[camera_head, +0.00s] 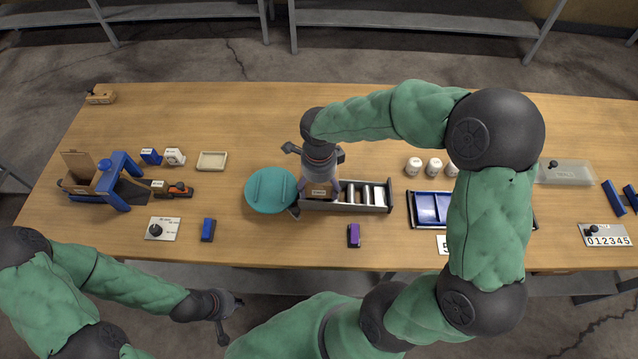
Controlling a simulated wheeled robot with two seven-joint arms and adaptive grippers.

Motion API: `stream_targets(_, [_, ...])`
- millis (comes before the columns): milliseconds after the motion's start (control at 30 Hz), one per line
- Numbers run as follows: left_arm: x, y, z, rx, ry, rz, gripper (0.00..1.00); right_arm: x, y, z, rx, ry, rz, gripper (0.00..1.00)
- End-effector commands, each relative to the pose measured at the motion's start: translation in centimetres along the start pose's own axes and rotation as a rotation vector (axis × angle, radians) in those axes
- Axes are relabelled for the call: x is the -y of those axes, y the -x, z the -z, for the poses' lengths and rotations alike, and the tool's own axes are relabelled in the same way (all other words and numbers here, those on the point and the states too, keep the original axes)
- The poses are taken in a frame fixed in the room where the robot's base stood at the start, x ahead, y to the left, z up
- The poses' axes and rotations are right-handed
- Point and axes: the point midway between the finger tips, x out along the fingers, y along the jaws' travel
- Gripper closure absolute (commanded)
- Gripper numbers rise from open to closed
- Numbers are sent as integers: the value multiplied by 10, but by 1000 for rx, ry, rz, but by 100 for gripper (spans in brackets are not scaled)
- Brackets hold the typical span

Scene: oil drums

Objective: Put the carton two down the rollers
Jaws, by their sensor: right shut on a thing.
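A small brown carton (319,190) with a white label sits at the left end of the roller track (347,207), partly hidden by my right gripper. The track is a grey frame with several light rollers showing to the right of the carton. My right gripper (320,183) points down over the track and is shut on the carton. I cannot tell whether the carton touches the rollers. My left gripper (227,318) is off the table's front edge at the lower left, far from the track. Its fingers are too small and dark to read.
A teal round lid (271,190) lies against the track's left end. A purple block (354,235) and a blue block (208,229) stand in front. A blue-framed stand (118,178) is at left, and white jars (433,167) are behind right. The table's back middle is clear.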

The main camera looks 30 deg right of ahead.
Motion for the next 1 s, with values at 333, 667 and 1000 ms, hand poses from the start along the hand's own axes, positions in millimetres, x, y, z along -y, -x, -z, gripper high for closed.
stream_targets(333, [2,-5,0,0,0,0,100,0,-6,0,1,0,1,47])
stream_targets(667, [2,-5,0,0,0,0,100,0,-5,0,0,0,1,0])
stream_targets(1000, [2,-5,0,0,0,0,100,1,3,0,1,0,4,0])
